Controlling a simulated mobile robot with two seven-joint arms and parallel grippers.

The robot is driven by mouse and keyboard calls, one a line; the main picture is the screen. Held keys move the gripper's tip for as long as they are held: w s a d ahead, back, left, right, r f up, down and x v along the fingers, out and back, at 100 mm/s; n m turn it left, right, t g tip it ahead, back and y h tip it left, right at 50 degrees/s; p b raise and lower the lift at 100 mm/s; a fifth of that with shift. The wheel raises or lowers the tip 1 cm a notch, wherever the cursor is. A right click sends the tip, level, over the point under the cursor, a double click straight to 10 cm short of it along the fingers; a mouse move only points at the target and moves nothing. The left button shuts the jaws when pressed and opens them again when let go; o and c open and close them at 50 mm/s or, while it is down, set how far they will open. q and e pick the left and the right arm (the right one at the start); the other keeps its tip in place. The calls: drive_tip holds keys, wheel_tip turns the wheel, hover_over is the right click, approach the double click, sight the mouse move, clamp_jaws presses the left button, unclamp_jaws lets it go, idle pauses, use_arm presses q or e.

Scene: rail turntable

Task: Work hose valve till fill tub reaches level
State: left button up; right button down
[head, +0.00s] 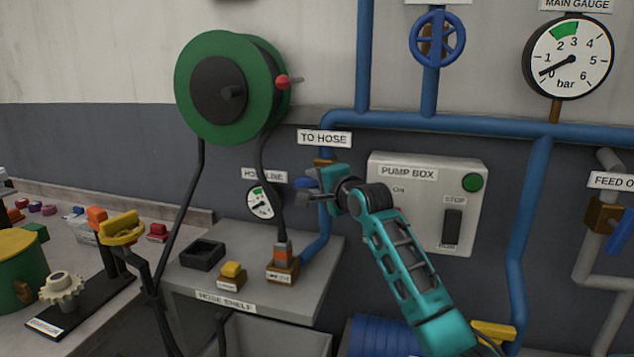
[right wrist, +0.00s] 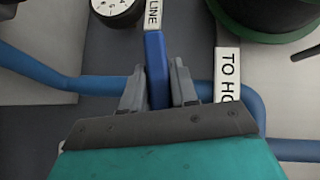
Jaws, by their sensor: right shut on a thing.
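The blue hose valve handle (head: 303,183) sits under the TO HOSE sign (head: 324,138) in the head view. My right gripper (head: 320,190) is at the valve and hides part of it. In the right wrist view the blue handle (right wrist: 156,62) stands between the two grey fingers of the right gripper (right wrist: 158,90), which is shut on it. The hose line gauge (head: 261,203) is just left of the gripper, its label partly hidden. A grey tub (head: 275,335) shows below the hose shelf, cut off by the frame; its water level cannot be seen. My left gripper is out of view.
The pump box (head: 425,170) is right of the valve, partly behind my arm. The green reel (head: 225,88) hangs above left. The main gauge (head: 568,57) reads near 0.

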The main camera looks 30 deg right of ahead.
drive_tip(key=n+g+h, duration=0.1)
drive_tip(key=n+g, duration=0.2)
drive_tip(key=g, duration=0.2)
drive_tip(key=shift+n+h, duration=0.4)
drive_tip(key=n+g+h, duration=0.2)
drive_tip(key=g, duration=0.2)
drive_tip(key=shift+n+h, duration=0.3)
drive_tip(key=shift+n, duration=0.1)
drive_tip(key=c, duration=1)
unclamp_jaws()
drive_tip(key=shift+o, duration=0.2)
drive_tip(key=v, duration=1.3)
drive_tip(key=shift+b, duration=0.35)
drive_tip(key=shift+w, duration=0.15)
